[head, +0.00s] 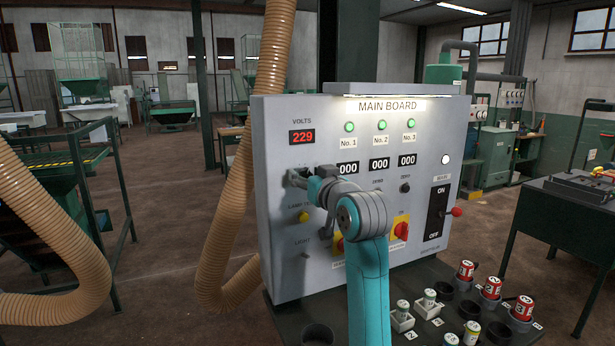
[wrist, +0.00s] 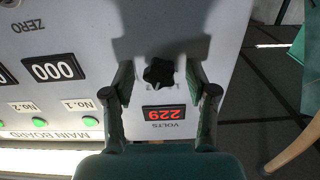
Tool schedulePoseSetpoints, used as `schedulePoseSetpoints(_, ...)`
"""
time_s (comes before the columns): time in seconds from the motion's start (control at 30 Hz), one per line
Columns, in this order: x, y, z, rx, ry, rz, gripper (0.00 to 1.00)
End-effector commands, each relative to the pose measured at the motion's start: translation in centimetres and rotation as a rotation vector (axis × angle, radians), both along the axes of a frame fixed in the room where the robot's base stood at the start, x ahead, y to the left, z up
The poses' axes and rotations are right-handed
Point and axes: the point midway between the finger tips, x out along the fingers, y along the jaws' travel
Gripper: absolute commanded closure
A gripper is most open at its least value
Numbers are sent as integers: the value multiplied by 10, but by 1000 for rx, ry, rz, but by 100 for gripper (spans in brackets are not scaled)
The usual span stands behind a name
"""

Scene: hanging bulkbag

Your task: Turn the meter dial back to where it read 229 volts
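The red volts display (head: 302,136) on the grey main board (head: 281,236) reads 229; it also shows upside down in the wrist view (wrist: 168,112). The meter dial is a black lobed knob (wrist: 158,72) below that display on the board; my gripper hides it in the head view. My gripper (head: 297,178) is at the board's left side, in front of the dial. In the wrist view its two fingers (wrist: 159,80) stand apart on either side of the knob, with a visible gap on each side. It is open and holds nothing.
Below the dial are a yellow lamp button (head: 303,217) and a light switch (head: 306,256). The counters (head: 379,165) all read 000. A tan hose (head: 238,215) hangs just left.

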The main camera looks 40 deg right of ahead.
Motion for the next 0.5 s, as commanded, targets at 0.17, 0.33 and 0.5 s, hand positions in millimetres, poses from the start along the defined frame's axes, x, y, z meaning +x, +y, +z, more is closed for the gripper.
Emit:
schedulePoseSetpoints(0.17, 0, 0, 0, 0, 0, 0, 43)
schedulePoseSetpoints(0.33, -10, 3, 0, -1, -2, 0, 43)
schedulePoseSetpoints(0.5, -38, 10, 0, -1, -2, -1, 43)
